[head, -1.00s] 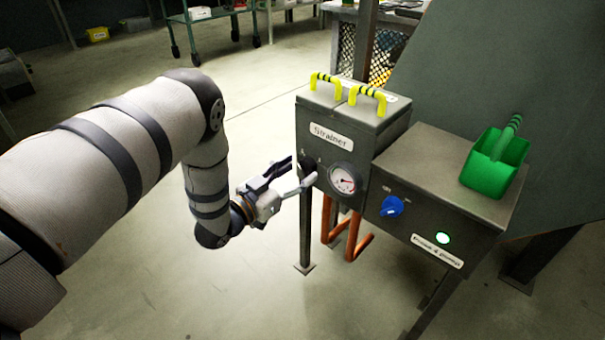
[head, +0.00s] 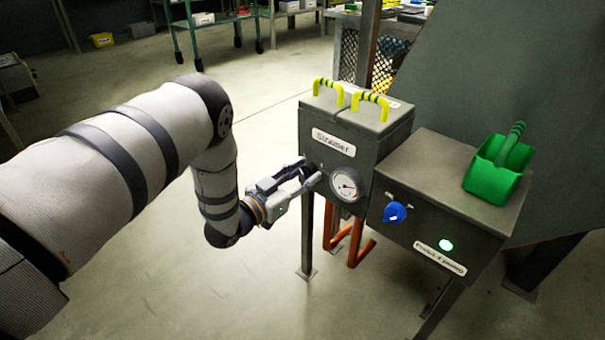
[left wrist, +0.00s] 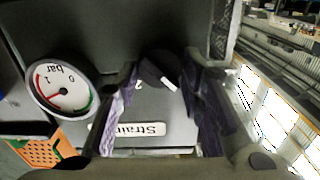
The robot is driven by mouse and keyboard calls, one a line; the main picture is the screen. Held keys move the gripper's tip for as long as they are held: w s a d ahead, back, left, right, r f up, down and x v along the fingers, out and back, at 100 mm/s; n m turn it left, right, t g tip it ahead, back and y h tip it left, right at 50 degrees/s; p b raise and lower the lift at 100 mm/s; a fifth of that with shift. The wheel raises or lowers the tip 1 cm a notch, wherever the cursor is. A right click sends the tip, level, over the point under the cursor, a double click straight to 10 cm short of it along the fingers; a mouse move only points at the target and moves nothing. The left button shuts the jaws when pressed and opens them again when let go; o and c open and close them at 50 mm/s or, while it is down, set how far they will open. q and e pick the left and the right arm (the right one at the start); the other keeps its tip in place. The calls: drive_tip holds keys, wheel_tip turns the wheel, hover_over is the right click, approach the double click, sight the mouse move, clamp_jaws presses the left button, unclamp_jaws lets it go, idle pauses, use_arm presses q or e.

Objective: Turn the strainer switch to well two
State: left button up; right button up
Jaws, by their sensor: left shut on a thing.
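The strainer (head: 320,150) is a dark box with a "Strainer" label and two yellow-black handles on its lids. Its switch (left wrist: 160,68) is a black round knob with a white mark, seen between my fingers in the left wrist view, where the picture is upside down. My left gripper (head: 312,174) is at the box's front, left of the gauge, shut on the knob. It also shows in the left wrist view (left wrist: 162,92). In the head view the fingers mostly hide the knob. My right gripper is out of view.
A pressure gauge (head: 345,185) sits right of the switch. Copper pipes (head: 358,245) hang below. The floor to the left is clear.

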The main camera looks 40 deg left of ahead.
use_arm(q)
drive_tip(key=m+p, duration=0.2)
drive_tip(key=m, duration=0.1)
drive_tip(key=shift+d+r+m, duration=0.1)
drive_tip(key=shift+m, duration=0.3)
drive_tip(key=m+p, duration=0.2)
drive_tip(key=m, duration=0.2)
drive_tip(key=shift+d+m, duration=0.1)
drive_tip(key=shift+m, duration=0.2)
drive_tip(key=m, duration=0.3)
drive_tip(key=m+p, duration=0.1)
drive_tip(key=shift+f+m, duration=0.25)
drive_tip(key=shift+m, duration=0.05)
drive_tip(key=shift+f+m, duration=0.1)
drive_tip(key=shift+m, duration=2.1)
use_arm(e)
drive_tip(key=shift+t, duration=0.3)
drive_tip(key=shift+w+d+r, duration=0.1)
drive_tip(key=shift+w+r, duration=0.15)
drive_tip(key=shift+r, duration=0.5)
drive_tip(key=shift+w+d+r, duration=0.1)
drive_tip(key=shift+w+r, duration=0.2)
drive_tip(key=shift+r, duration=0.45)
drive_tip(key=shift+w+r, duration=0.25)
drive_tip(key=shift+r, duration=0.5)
use_arm(q)
drive_tip(key=o, duration=1.1)
drive_tip(key=shift+o, duration=0.2)
drive_tip(key=shift+s, duration=0.1)
